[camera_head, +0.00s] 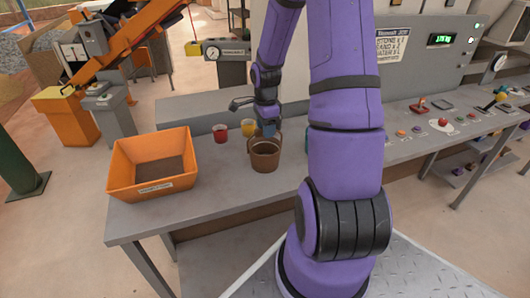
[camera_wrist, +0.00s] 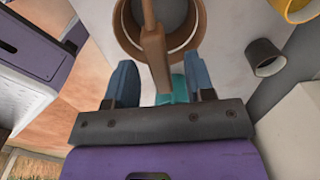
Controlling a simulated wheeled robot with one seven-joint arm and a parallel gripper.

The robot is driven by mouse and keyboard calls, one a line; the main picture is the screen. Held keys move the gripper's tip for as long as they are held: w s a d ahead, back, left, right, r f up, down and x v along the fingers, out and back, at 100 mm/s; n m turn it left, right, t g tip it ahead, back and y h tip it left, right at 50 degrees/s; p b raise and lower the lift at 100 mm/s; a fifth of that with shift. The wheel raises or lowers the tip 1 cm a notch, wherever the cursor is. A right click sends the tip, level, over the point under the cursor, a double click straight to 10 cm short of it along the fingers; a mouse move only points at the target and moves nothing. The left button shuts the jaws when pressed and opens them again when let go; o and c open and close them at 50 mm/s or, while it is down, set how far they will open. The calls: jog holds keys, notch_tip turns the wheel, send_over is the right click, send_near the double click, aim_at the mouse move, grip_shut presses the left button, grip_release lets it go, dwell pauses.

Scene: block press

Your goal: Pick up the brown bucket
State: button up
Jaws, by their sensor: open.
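The brown bucket (camera_head: 265,157) stands upright on the grey table, its handle raised. In the wrist view its round rim (camera_wrist: 123,30) is at the top, cut off by the frame edge. Its broad brown handle (camera_wrist: 154,45) runs down between my gripper's two blue fingers. My gripper (camera_head: 268,129) is just above the bucket in the head view. In the wrist view the fingers of my gripper (camera_wrist: 160,76) are spread, with a gap on each side of the handle. I cannot tell whether either finger touches it.
An orange bin (camera_head: 124,179) stands left on the table (camera_head: 222,192). A red cup (camera_head: 220,134) and a yellow cup (camera_head: 248,128) stand near the bucket. A dark cup (camera_wrist: 265,58) is right of it in the wrist view. A teal object (camera_wrist: 178,88) shows beyond the fingers. A control panel (camera_head: 425,130) is right.

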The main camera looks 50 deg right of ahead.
jog(key=shift+w+a+f, duration=0.1)
jog(key=shift+f, duration=1.65)
jog(key=shift+c, duration=0.5)
grip_shut()
